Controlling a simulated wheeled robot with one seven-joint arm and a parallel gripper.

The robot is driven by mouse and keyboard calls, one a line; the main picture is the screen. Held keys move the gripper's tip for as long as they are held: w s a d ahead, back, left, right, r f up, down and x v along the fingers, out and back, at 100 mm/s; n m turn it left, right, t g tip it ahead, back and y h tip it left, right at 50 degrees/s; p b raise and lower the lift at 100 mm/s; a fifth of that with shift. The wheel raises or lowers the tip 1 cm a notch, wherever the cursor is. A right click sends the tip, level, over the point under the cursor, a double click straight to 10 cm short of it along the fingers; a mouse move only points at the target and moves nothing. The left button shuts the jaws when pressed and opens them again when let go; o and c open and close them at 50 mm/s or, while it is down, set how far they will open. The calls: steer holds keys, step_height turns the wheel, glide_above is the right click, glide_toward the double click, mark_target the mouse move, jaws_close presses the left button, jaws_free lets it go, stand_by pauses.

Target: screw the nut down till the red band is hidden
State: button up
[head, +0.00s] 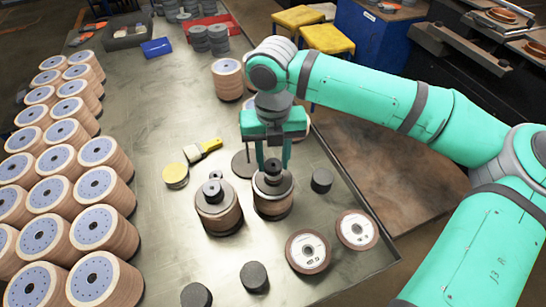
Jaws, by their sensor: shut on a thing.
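My gripper (273,166) points straight down over the right of two short stacks of brown discs. Its two fingers stand on either side of a small dark nut (273,165) at the top centre of this stack (273,197) and are shut on it. The stack stands upright on the metal table. I cannot make out a red band; the fingers and the small size of the nut in the picture hide such detail. A second stack (218,214) stands just to the left, with a dark grey piece (213,188) on top.
Many disc stacks (92,226) fill the table's left side. Two loose flap discs (308,251) lie at the front right. Dark cylinders (254,277) stand near the front, another (321,181) right of the gripper. A brush (204,149) and a yellow tin (175,176) lie behind left.

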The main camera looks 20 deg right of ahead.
steer(key=shift+w+f, duration=0.1)
steer(key=shift+f, duration=0.9)
stand_by(1.2)
steer(key=o, duration=1)
steer(key=shift+o, duration=0.6)
